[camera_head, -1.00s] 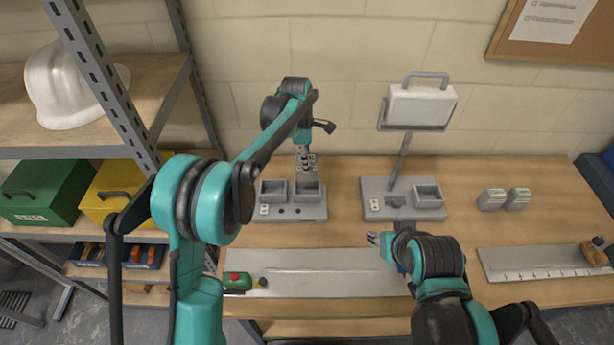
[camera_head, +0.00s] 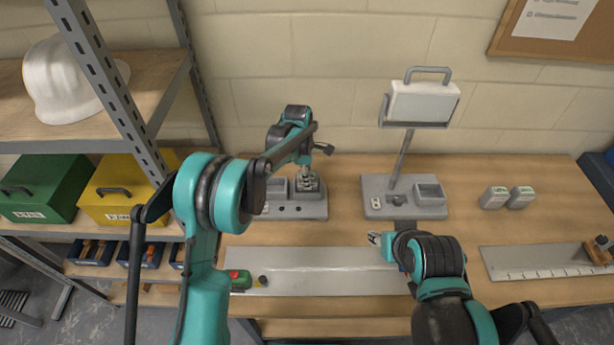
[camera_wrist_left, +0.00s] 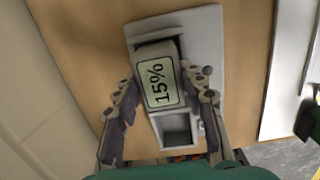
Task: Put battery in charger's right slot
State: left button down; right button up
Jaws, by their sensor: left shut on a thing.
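The grey charger (camera_head: 292,211) stands on the workbench against the wall; it also fills the middle of the left wrist view (camera_wrist_left: 203,40). My left gripper (camera_head: 307,182) is over its right slot and shut on a battery (camera_wrist_left: 161,86) with a "15%" display, one finger on each side. The battery is at the right slot; I cannot tell how deep it sits, as the fingers hide its lower part. The charger's left slot (camera_wrist_left: 176,126) is empty. My right gripper (camera_head: 376,239) is above the bench's front part; its opening is unclear.
A grey stand (camera_head: 375,207) with a lamp-like panel (camera_head: 424,103) is right of the charger. Two small battery-like blocks (camera_head: 494,198) stand further right. A grey plate (camera_head: 320,272) and a green-red item (camera_head: 239,279) lie in front. A metal shelf is at left.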

pick_arm(q)
jog(key=shift+f, duration=0.15)
jog(key=c, duration=0.9)
grip_release()
jog(key=shift+r, duration=0.45)
notch_tip(320, 180, up, 12)
jog(key=a+p, duration=0.1)
jog(key=shift+s+a+f+p, duration=0.15)
jog(key=shift+s+f+p, duration=0.1)
jog(key=shift+p, duration=0.1)
